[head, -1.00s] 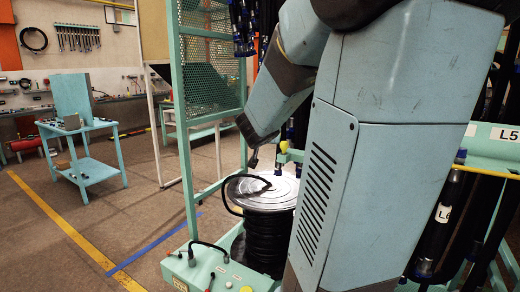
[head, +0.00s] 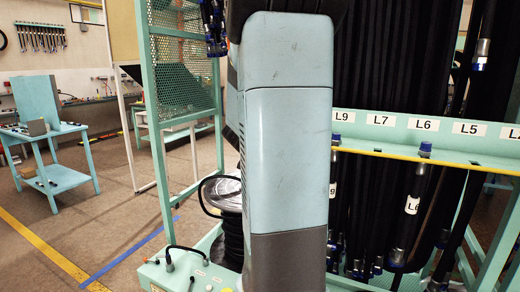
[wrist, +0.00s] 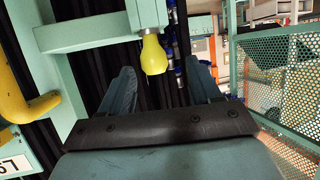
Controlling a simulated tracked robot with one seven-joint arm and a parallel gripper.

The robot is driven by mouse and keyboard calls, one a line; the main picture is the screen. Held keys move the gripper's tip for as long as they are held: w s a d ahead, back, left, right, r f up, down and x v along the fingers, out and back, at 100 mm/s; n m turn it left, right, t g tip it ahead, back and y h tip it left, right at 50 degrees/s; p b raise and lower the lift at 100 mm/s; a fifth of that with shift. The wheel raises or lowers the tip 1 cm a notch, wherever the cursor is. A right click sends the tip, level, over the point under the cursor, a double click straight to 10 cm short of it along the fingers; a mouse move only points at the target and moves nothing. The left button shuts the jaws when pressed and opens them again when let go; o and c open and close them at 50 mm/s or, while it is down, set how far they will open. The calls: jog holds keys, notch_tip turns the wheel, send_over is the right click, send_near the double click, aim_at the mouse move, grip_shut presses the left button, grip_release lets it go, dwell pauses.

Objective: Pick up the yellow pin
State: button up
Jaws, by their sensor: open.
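The yellow pin (wrist: 153,54) shows in the wrist view as a rounded yellow knob. It sits at the end of a pale green bar (wrist: 88,35). My gripper (wrist: 160,66) is open, with one dark finger on each side of the pin in the picture. There is visible space between the pin and both fingers. I cannot tell how far beyond the fingertips the pin is. In the head view my own arm fills the middle, and neither the gripper nor the pin shows there.
Black hoses hang behind the pin. A green rack rail (head: 385,128) with labels stands right of my arm in the head view. A hose reel (head: 223,192) is partly hidden left of it. A green mesh panel (wrist: 283,75) stands right in the wrist view.

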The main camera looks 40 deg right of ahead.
jog(key=shift+x, duration=2.65)
jog(key=shift+s+f, duration=0.15)
jog(key=c, duration=1.1)
jog(key=shift+o, duration=0.2)
